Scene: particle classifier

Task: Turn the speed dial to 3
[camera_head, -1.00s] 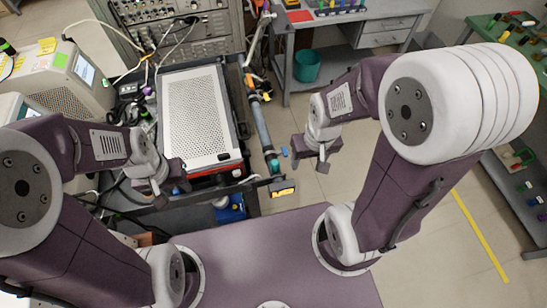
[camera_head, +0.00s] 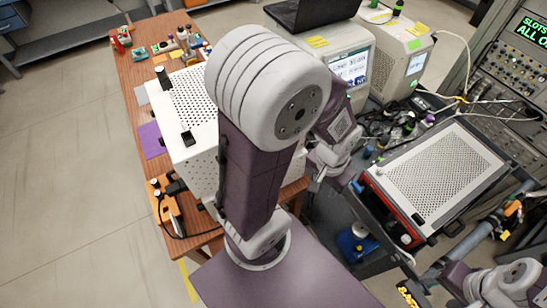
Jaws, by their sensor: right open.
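No dial marked as a speed dial can be made out. An orange device (camera_head: 162,212) with small pale round parts sits at the front left of the wooden table; its markings are too small to read. A perforated grey box with a red front (camera_head: 440,172) stands at the right, with small round parts along its front edge. My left gripper (camera_head: 343,178) is beside this box, near its left end; its fingers are small and dark, so its opening is unclear. My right gripper (camera_head: 455,280) is at the bottom right, partly cut off, open, apart from the box.
A white perforated box (camera_head: 190,95) stands on the wooden table (camera_head: 135,85), partly behind my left arm. Two beige instruments with screens (camera_head: 345,68) stand at the back. Cables and a rack (camera_head: 510,75) are at the right. The floor at left is clear.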

